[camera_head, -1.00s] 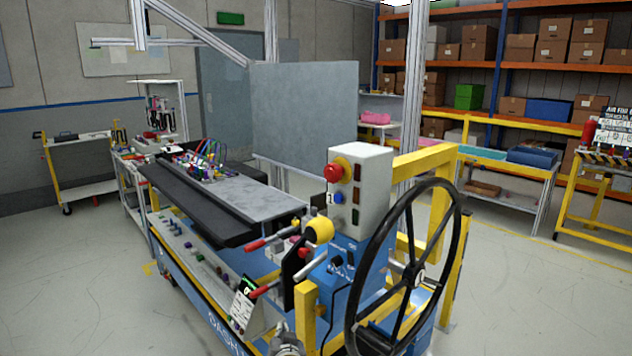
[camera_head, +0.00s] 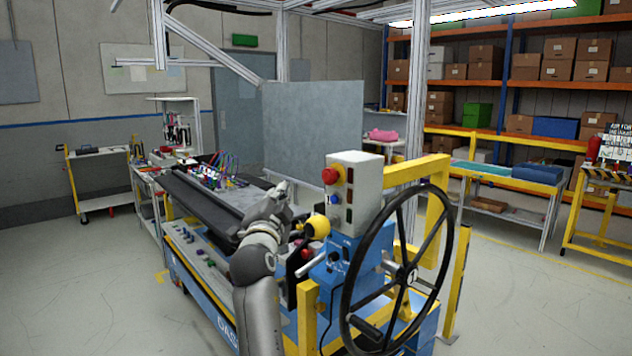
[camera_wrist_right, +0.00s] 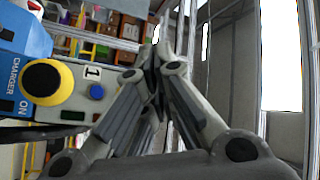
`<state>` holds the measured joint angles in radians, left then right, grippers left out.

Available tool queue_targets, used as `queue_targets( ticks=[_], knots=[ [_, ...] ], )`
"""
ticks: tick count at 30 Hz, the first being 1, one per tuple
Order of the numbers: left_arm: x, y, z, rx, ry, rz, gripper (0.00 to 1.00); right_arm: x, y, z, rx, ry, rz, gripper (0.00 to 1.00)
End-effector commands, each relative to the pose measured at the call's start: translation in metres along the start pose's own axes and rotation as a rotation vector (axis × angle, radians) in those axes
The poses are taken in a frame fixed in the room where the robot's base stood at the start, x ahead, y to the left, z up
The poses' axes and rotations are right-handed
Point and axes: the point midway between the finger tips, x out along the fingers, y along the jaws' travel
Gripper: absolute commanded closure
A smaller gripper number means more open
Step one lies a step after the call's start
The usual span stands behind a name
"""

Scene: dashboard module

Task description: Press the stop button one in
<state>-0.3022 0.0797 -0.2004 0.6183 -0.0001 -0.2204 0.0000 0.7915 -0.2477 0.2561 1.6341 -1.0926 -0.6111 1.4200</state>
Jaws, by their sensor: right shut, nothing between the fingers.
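The red stop button (camera_head: 330,176) sits on a yellow base on the front of a white control box (camera_head: 347,218), above a blue button (camera_head: 334,200). My right gripper (camera_head: 283,187) is shut and empty. In the head view it is left of the red button, with a visible gap between them. In the right wrist view the shut fingers (camera_wrist_right: 157,50) cover the area right of the blue button (camera_wrist_right: 97,91) and its "1" label (camera_wrist_right: 92,72). The red button is not visible there. My left gripper is not in view.
A yellow knob (camera_head: 317,227) sticks out below the white box; its dark end also shows in the right wrist view (camera_wrist_right: 42,78). A large black handwheel (camera_head: 445,255) stands right of it. A grey panel (camera_head: 310,130) is behind. Open floor lies left of the console.

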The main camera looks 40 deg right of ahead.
Motion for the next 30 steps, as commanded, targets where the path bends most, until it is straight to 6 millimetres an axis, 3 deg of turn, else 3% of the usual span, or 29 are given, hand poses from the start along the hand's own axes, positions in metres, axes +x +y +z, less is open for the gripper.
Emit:
queue_targets(
  ticks=[4,16,30],
  knots=[
    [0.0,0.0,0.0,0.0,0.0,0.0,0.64,0.001,-0.004,-0.01,0.021,0.02,0.001,1.0],
    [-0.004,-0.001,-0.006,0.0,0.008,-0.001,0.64,0.003,-0.004,-0.012,0.02,0.02,0.001,1.0],
    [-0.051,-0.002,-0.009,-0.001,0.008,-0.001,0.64,0.044,0.025,-0.045,0.018,0.02,0.002,1.0]
  ],
)
